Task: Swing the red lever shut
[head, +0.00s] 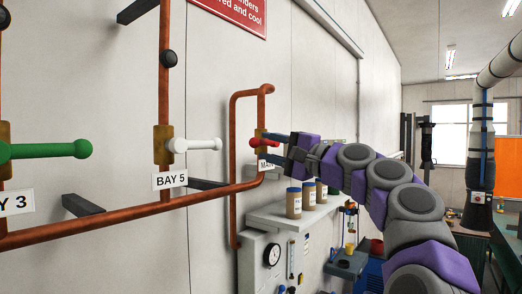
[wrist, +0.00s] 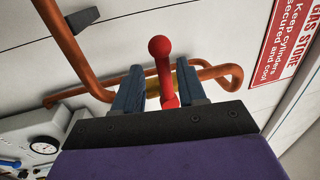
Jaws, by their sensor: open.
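The red lever (head: 268,142) is on a valve on the copper pipe at the wall, above a label reading "MA…" that is partly hidden by my gripper. In the wrist view the red lever (wrist: 161,66) has a round ball end and a straight shaft, and it stands between my two fingers. My gripper (head: 267,147) is open, with one finger above the lever and one below it in the head view. In the wrist view my gripper (wrist: 159,70) shows a gap beside the lever on each side. The valve body is mostly hidden.
Below my arm are a shelf with several brown jars (head: 294,202) and a gauge panel (head: 262,268).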

